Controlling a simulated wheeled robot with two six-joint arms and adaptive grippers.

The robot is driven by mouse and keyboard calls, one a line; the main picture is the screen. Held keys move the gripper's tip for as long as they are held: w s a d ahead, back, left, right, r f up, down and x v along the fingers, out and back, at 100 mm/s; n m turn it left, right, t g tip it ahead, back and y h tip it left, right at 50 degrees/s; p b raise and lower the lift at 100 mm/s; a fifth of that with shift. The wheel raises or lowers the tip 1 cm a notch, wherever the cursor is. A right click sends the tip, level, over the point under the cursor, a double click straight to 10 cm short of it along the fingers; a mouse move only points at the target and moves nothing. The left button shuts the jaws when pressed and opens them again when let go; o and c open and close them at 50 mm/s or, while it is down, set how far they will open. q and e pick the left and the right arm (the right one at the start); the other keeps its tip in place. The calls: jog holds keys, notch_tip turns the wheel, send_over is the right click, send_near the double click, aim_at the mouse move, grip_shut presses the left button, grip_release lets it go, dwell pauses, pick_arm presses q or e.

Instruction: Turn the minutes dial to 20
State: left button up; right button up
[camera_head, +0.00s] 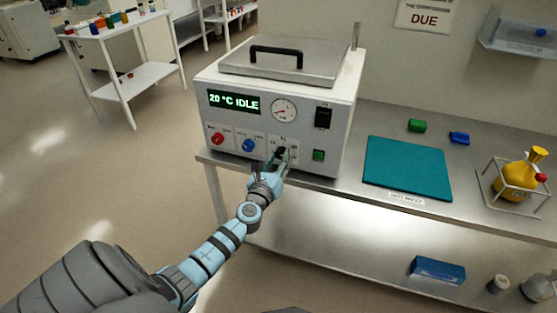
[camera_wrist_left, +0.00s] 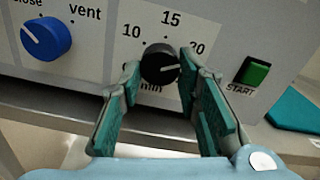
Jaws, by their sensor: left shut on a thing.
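The minutes dial is a black knob (camera_wrist_left: 161,64) with a white pointer line, on the front of a white machine (camera_head: 225,85). In the left wrist view it has the marks 10, 15 and 20 around it and "min" below. Its pointer faces right, toward the side of the 20 mark; whether it lines up exactly I cannot tell. My left gripper (camera_wrist_left: 157,85) has a teal-padded finger on each side of the dial and is shut on it. In the head view, my left gripper (camera_head: 280,157) partly hides the dial. My right gripper is out of view.
The machine's display (camera_head: 234,101) reads "20 °C IDLE". A blue knob (camera_wrist_left: 46,39) is left of the dial, and a green START button (camera_wrist_left: 254,71) is right. A red knob (camera_head: 217,139) sits farther left. A teal mat (camera_head: 407,168) lies on the bench to the right.

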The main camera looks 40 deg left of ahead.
pick_arm(q)
jog(key=shift+f, duration=0.1)
jog(key=o, duration=1.1)
jog(key=shift+o, duration=0.2)
jog(key=v, duration=1.2)
